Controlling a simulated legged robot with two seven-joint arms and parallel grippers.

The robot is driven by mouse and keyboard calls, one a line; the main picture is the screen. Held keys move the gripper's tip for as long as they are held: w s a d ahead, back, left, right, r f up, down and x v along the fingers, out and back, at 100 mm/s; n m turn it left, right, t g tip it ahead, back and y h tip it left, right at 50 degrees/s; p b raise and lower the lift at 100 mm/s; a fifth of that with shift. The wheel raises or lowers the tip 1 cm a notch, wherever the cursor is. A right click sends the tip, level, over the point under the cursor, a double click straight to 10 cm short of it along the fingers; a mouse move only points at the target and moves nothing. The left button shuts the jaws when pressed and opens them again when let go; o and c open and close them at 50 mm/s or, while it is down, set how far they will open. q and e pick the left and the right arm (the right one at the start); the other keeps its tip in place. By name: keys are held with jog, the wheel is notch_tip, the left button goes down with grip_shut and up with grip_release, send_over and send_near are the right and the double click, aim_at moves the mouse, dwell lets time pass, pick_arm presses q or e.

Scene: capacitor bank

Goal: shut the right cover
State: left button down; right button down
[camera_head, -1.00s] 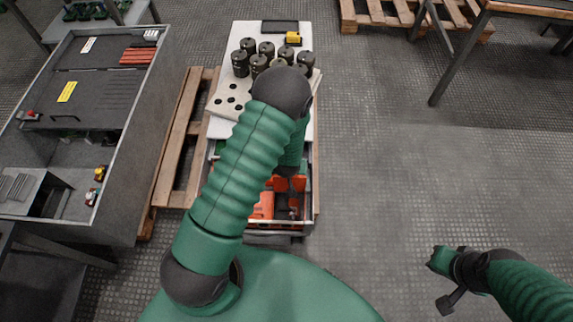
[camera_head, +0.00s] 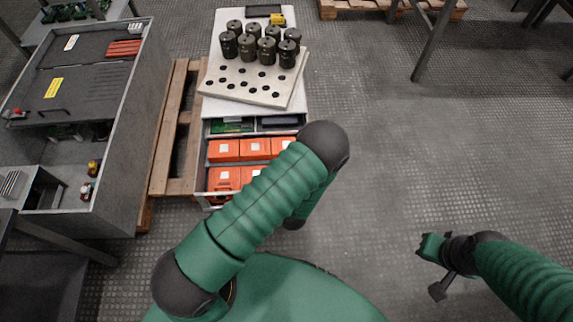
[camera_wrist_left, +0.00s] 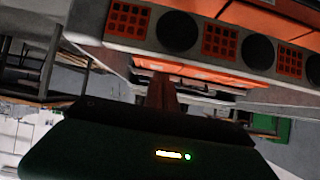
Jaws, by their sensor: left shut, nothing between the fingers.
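I cannot single out a right cover with certainty. A dark flat panel with a yellow label and a handle (camera_head: 85,88) lies over part of the grey cabinet (camera_head: 118,165) at the left; the cabinet's near part is open. My left arm crosses the middle, and its gripper is hidden in the head view. In the left wrist view my left gripper (camera_wrist_left: 163,92) is shut and empty, below a grey housing with orange grilles and dark round openings (camera_wrist_left: 180,32). Whether they touch, I cannot tell. My right gripper (camera_head: 430,246) is above bare floor at the right; its jaws are unclear.
A white-topped cart (camera_head: 228,112) carries several dark cylinders (camera_head: 247,46) and a plate with holes (camera_head: 215,88). An open drawer with orange boxes (camera_head: 224,151) is at its near end, partly behind my arm. A wooden pallet (camera_head: 175,185) lies between cabinet and cart.

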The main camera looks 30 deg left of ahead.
pick_arm(q)
jog(key=shift+s+d+f, duration=0.25)
jog(key=shift+s+f, duration=0.15)
jog(key=shift+f, duration=0.1)
jog(key=shift+s+d+f, duration=0.25)
jog(key=shift+s+f, duration=0.15)
jog(key=shift+f, duration=0.1)
jog(key=shift+r, duration=0.1)
